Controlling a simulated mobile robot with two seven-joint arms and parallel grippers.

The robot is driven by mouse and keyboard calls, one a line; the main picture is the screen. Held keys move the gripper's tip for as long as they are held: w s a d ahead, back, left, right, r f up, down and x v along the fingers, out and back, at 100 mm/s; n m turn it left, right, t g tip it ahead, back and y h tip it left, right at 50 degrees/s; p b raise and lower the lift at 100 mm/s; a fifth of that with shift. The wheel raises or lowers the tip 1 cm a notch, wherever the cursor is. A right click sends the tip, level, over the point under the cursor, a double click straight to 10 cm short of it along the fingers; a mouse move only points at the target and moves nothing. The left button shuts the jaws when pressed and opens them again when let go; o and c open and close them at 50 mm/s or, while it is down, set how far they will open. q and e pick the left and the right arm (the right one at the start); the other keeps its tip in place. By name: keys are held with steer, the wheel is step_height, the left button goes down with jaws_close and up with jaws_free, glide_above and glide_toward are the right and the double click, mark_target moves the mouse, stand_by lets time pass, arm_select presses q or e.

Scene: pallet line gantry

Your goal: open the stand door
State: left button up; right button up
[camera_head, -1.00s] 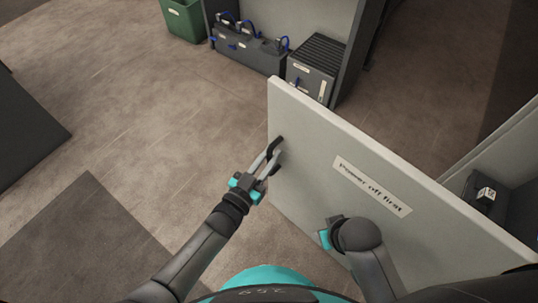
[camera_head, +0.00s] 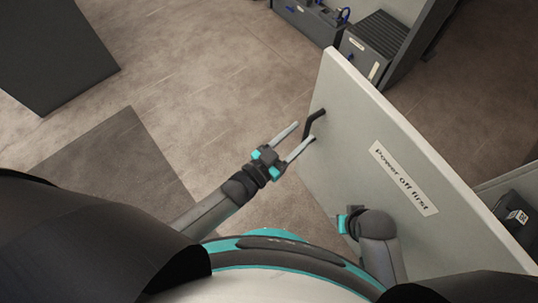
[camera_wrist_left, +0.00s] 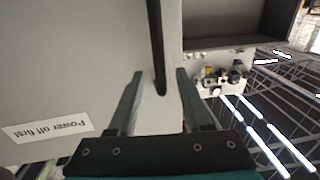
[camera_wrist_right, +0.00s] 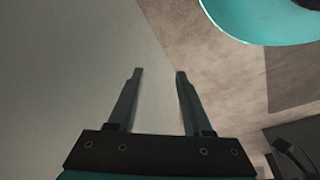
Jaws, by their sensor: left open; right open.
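The stand door (camera_head: 400,165) is a light grey panel marked "Power off first" and stands swung out in front of me. Its black bar handle (camera_head: 313,121) is near the left edge, and shows dark in the left wrist view (camera_wrist_left: 157,45). My left gripper (camera_head: 305,131) is open at the handle. In the left wrist view the handle's end appears between the spread fingers; I cannot tell how deep it sits. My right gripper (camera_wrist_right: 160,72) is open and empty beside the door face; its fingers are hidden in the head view.
A dark ribbed box (camera_head: 375,42) and a dark unit (camera_head: 312,18) stand on the floor behind the door. A black box (camera_head: 517,215) is at the right, behind the door. A dark panel (camera_head: 55,55) is at the upper left. The floor left of the door is clear.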

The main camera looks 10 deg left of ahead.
arm_select(q)
steer(key=p+v, duration=0.2)
steer(key=v, duration=0.9)
steer(key=shift+s, duration=0.2)
arm_select(e)
steer(key=s+f, duration=0.1)
steer(key=d+f, duration=0.1)
steer(key=f, duration=0.1)
steer(key=s+f, duration=0.1)
steer(key=f, duration=0.1)
steer(key=shift+s+d, duration=0.2)
steer(key=shift+s, duration=0.1)
arm_select(q)
steer(key=shift+a, duration=0.2)
